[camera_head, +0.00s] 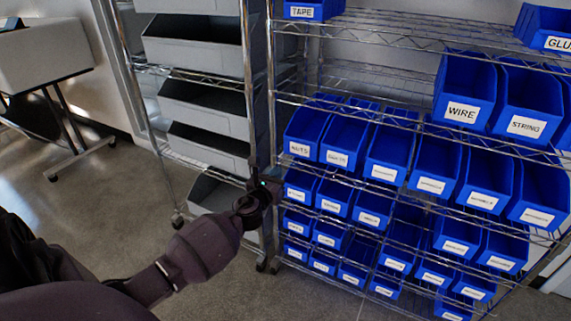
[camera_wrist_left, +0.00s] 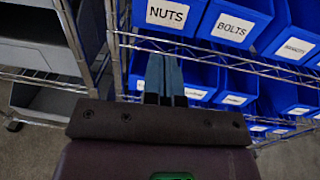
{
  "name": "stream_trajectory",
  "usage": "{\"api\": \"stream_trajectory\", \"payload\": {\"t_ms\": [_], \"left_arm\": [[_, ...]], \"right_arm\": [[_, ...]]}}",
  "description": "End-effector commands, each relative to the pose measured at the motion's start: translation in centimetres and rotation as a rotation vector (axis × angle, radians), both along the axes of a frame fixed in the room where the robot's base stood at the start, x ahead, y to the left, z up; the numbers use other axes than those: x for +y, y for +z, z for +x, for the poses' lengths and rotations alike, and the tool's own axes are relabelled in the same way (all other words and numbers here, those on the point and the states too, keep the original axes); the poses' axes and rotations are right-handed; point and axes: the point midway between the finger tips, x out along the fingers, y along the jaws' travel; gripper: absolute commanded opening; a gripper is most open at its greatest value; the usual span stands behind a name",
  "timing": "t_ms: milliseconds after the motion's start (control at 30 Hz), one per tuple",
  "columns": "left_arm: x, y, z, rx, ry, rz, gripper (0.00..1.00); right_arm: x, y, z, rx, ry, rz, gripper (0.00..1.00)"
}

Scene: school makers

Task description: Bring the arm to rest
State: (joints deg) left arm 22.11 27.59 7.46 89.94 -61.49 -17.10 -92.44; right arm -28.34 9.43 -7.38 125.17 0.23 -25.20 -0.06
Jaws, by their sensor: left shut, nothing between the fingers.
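My left arm comes in from the lower left in the head view. Its gripper (camera_head: 268,183) is in front of the wire shelf's left post, near the left edge of the blue bins. In the left wrist view the two fingers (camera_wrist_left: 165,75) are close together, shut with nothing between them. They point toward the blue bin labelled NUTS (camera_wrist_left: 170,14) and overlap the shelf edge in the picture. Whether they touch the shelf I cannot tell. My right gripper is in neither view.
A wire shelf (camera_head: 345,177) holds several rows of labelled blue bins, including WIRE (camera_head: 462,112) and STRING (camera_head: 524,126). A rack of grey bins (camera_head: 205,107) stands left of it. The floor (camera_head: 130,185) between is clear.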

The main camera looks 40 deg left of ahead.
Motion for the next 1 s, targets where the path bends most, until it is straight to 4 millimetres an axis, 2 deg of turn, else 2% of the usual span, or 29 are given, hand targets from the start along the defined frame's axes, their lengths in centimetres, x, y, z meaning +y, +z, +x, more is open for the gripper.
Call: {"api": "stream_trajectory", "payload": {"t_ms": [333,467,567,767,1000], "left_arm": [[-0.2,-0.1,-0.6,-0.001,0.0,-0.022,0.0],[-1.2,-0.7,-2.7,-0.013,-0.003,-0.186,0.0],[-2.6,-1.5,-5.9,-0.031,0.004,-0.432,0.0],[-6.4,-3.7,-13.7,-0.067,0.073,-1.036,0.0],[-11.5,-5.0,-23.4,-0.133,0.269,-1.755,0.0]], "right_arm": [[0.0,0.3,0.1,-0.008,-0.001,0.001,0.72],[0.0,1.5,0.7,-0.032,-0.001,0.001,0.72],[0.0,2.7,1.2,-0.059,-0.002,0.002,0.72],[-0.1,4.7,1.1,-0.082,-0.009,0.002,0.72],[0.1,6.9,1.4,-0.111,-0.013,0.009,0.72]]}}
